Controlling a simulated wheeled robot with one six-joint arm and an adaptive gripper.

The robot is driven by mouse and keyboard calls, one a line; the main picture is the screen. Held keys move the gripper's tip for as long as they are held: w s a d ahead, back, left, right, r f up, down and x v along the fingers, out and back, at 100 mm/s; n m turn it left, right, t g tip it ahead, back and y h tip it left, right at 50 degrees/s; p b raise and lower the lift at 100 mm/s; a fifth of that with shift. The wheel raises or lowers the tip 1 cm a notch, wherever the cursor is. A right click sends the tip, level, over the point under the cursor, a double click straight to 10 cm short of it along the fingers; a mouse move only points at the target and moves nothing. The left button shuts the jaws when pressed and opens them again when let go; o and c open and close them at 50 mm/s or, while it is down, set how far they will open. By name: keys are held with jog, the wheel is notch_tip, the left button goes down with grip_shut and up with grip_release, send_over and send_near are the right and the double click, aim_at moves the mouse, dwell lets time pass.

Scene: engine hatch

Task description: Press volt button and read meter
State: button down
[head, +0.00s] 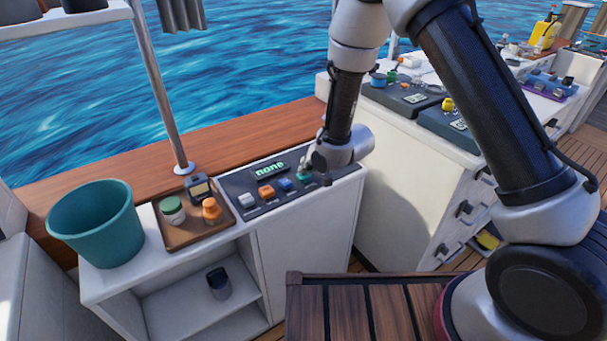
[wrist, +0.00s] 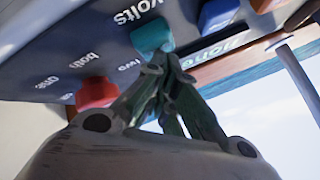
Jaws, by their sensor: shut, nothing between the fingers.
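The dark control panel (head: 240,199) lies on the white cabinet top, with a row of white, orange and blue buttons and a teal button (head: 303,177). In the wrist view the teal button (wrist: 152,36) has the word "volts" printed beside it. The meter display (head: 270,169) reads "none" in green letters. My gripper (head: 313,170) is shut and empty, pointing down at the teal button. In the wrist view its fingertips (wrist: 160,62) are right at the button's edge; I cannot tell whether they touch it.
A red knob (wrist: 95,92) labelled one, both and two is close to my fingers; my arm hides it in the head view. The blue button (wrist: 218,15) is beside the teal one. A brown tray (head: 178,237) with small items and a teal bucket (head: 95,225) stand left.

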jog(key=shift+f, duration=0.5)
jog(key=shift+r, duration=0.15)
dwell(0.4)
jog(key=shift+r, duration=1.15)
notch_tip(320, 180, up, 5)
dwell(0.5)
